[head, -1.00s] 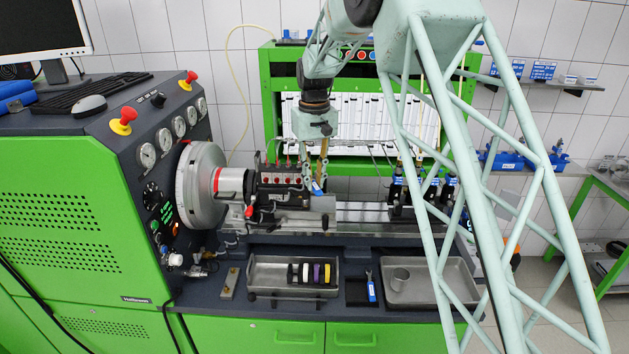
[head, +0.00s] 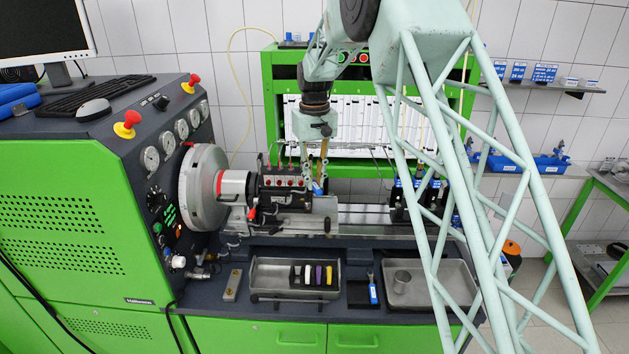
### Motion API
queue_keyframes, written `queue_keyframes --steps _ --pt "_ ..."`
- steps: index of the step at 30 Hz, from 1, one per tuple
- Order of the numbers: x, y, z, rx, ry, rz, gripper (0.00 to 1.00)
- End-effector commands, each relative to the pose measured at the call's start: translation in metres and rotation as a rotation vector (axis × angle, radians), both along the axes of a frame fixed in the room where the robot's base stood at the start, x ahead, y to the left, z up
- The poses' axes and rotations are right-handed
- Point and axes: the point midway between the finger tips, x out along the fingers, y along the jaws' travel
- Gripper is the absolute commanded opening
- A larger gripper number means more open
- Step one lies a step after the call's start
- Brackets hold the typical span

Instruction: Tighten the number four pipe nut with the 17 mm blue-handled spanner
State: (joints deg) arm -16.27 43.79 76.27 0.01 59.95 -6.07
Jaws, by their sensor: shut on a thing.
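My gripper (head: 316,186) points down at the right end of the pump (head: 284,183). It is shut on a small blue piece (head: 318,188), which looks like the blue handle of a spanner. The spanner's jaw is hidden or too small to make out. The pump has a row of red-marked fittings along its top and thin pipes above. The number four pipe nut cannot be singled out at this size, nor whether the spanner touches it. A second blue-handled tool (head: 373,291) lies in a small black tray on the bench front.
A metal tray (head: 257,290) with black, purple and yellow pieces lies in front of the pump. Another metal tray (head: 462,297) with a cup stands to the right. The round chuck (head: 202,187) is left of the pump. A green-framed rack (head: 272,95) stands behind.

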Motion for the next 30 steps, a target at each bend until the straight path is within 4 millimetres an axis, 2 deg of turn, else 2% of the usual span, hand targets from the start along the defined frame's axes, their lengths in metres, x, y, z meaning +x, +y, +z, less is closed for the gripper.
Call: queue_keyframes --steps 15,30 --pt "0.015 0.001 0.001 0.000 -0.001 -0.002 0.00" --pt "0.017 0.001 0.000 0.000 -0.001 -0.002 0.00"
